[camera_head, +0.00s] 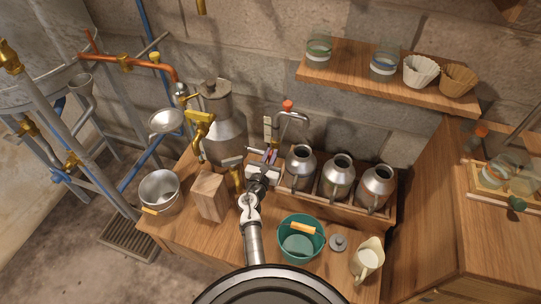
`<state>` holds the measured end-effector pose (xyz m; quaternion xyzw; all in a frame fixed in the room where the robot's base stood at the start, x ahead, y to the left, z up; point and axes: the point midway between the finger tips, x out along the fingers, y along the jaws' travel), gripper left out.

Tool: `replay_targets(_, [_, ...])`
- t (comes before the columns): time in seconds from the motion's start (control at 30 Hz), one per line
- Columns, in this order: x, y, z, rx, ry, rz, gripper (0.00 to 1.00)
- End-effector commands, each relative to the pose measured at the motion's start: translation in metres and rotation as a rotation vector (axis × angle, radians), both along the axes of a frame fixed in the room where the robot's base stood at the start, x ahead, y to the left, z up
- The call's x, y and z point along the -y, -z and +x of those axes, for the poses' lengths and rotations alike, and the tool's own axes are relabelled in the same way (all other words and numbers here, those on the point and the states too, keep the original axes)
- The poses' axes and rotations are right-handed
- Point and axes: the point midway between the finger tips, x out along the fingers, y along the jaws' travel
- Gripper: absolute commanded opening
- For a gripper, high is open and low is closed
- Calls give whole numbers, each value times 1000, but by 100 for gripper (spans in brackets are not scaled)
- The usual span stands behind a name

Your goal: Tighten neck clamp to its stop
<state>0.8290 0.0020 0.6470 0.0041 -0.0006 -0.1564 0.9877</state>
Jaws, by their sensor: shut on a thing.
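My gripper (267,163) reaches in from the bottom of the view, beside the right side of a tall metal vessel (222,137) with a narrower neck on top. It is shut on a small part that seems to belong to the neck clamp. The jaws and wrist hide most of that part, so I cannot tell its shape or how tight it is. A thin metal bar (256,150) shows just left of the jaws. A brass tap (199,125) sits on the vessel's front left.
Three metal cans (341,176) stand in a wooden tray right of my gripper. A wooden block (210,196), a metal pot (159,189), a green bucket (301,241) and a cream jug (368,258) crowd the bench. A shelf (335,75) hangs above.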

Motion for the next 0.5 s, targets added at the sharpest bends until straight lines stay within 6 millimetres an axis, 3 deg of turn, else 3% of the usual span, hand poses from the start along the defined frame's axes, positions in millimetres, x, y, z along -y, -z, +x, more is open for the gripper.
replay_targets(0.27, [2,3,-1,32,1,100,0])
replay_targets(0.5, [4,5,-2,94,0,286,0])
